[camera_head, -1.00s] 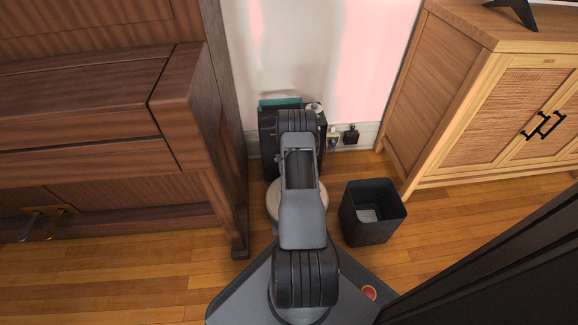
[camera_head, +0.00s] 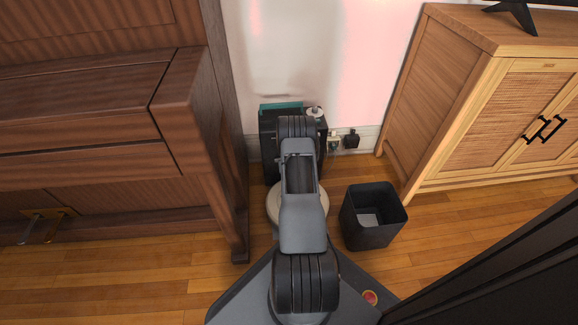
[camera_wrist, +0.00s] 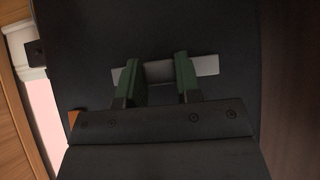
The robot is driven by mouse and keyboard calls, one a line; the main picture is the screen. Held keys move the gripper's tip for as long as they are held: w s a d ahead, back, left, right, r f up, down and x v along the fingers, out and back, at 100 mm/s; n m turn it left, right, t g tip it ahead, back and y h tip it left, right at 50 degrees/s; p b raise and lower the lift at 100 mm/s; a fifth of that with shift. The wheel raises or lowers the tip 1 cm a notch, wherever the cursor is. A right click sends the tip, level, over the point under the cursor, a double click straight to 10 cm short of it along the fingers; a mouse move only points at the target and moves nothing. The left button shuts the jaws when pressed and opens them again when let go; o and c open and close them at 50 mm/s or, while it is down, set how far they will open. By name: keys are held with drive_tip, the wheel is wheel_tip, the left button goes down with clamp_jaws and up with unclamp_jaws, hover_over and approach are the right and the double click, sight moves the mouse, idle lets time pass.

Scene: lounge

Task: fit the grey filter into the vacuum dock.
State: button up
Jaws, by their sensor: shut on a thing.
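The vacuum dock (camera_head: 268,145) is a dark box against the wall, mostly behind my arm in the head view, with a teal part along its top. A pale round robot vacuum (camera_head: 319,203) sits at its foot. In the wrist view, a dark surface, seemingly the dock (camera_wrist: 90,45), fills the background. The grey filter (camera_wrist: 207,66) seems to be the flat grey strip there, showing between and outside my fingers. My gripper (camera_wrist: 157,62) is shut on it with two green fingers. In the head view my arm hides the gripper. I cannot tell whether the filter touches the dock.
A black waste bin (camera_head: 355,222) stands right of the dock. A brown wooden piece of furniture (camera_head: 190,120) stands close on the left, and a light wood cabinet (camera_head: 430,120) on the right. Plugs (camera_head: 351,138) sit at the wall beside the dock. A white knob-like item (camera_head: 314,112) is on the dock's top.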

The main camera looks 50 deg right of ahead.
drive_tip(key=shift+w+d, duration=0.2)
drive_tip(key=shift+w, duration=0.1)
drive_tip(key=o, duration=1)
drive_tip(key=shift+p+v, duration=2.45)
drive_tip(key=shift+v, duration=0.55)
drive_tip(key=shift+s, duration=0.1)
